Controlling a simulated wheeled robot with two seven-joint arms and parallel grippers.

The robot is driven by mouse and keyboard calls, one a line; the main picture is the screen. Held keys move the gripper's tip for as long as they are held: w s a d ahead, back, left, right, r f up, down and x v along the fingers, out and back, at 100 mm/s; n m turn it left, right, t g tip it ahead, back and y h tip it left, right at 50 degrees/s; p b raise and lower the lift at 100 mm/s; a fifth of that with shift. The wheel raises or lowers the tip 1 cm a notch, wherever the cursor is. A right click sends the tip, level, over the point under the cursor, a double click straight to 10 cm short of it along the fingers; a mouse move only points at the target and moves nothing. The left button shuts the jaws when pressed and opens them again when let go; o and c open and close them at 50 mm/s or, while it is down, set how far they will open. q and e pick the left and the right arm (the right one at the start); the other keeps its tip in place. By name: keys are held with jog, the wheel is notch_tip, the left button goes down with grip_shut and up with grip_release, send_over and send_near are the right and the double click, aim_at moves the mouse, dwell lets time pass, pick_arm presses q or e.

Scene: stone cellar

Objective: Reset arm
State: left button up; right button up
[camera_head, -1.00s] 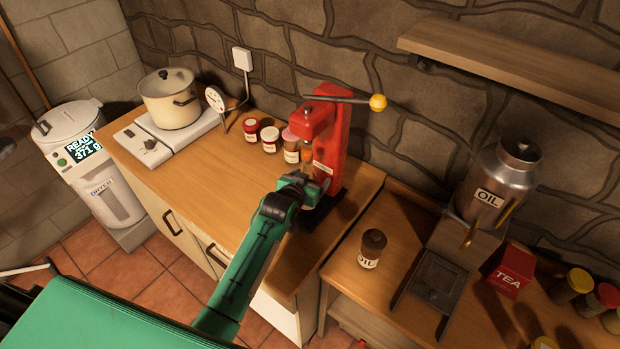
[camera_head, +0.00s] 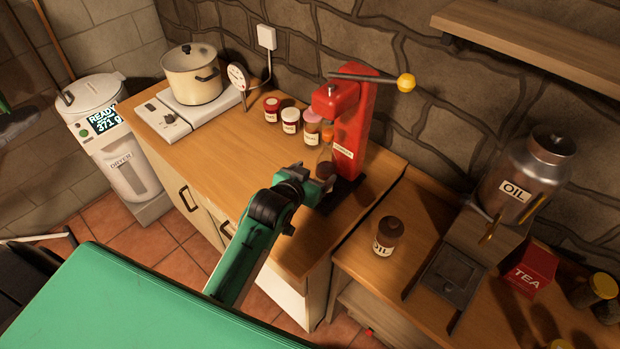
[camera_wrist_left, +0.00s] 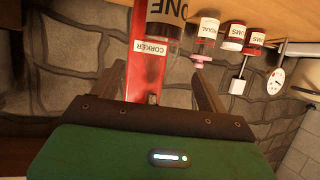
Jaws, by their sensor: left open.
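My left gripper (camera_head: 318,187) is open in front of the red corker (camera_head: 350,125) at the right end of the wooden counter. A bottle (camera_head: 325,160) stands upright at the corker's base, just beyond the fingertips, partly hidden by the gripper. In the left wrist view, the two fingers (camera_wrist_left: 160,85) are spread with nothing between them touching. Beyond them are the red corker (camera_wrist_left: 147,75) with its label and the dark bottle (camera_wrist_left: 165,22), whose label reads "ONE" in part. My right gripper is not in view.
Several small jars (camera_head: 290,120), a pot (camera_head: 192,75) on a hotplate and a dial gauge (camera_head: 237,77) stand left of the corker. A lower table at right holds an oil jar (camera_head: 388,235), an oil urn (camera_head: 530,175) and a tea box (camera_head: 531,270). A shelf (camera_head: 540,40) juts above.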

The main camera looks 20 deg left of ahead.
pick_arm(q)
jog(key=shift+v, duration=0.85)
jog(key=s+a+f+g, duration=0.1)
jog(key=s+f+g, duration=0.2)
jog(key=s, duration=0.7)
jog(key=s+a+f+g+y, duration=0.1)
jog(key=s+f+g, duration=0.25)
jog(key=s, duration=0.55)
jog(key=s+f+g, duration=0.2)
jog(key=s+g, duration=0.2)
jog(key=s, duration=0.6)
notch_tip(320, 180, down, 30)
jog(key=s+a+f+g, duration=0.1)
jog(key=s+a+f, duration=0.1)
jog(key=s+f, duration=0.7)
jog(key=s+a+f+m+g, duration=0.1)
jog(key=s+f, duration=0.9)
jog(key=f, duration=0.2)
jog(key=shift+s+a+y+b, duration=0.15)
jog(key=shift+a+y+b, duration=0.15)
jog(key=shift+a+b, duration=0.05)
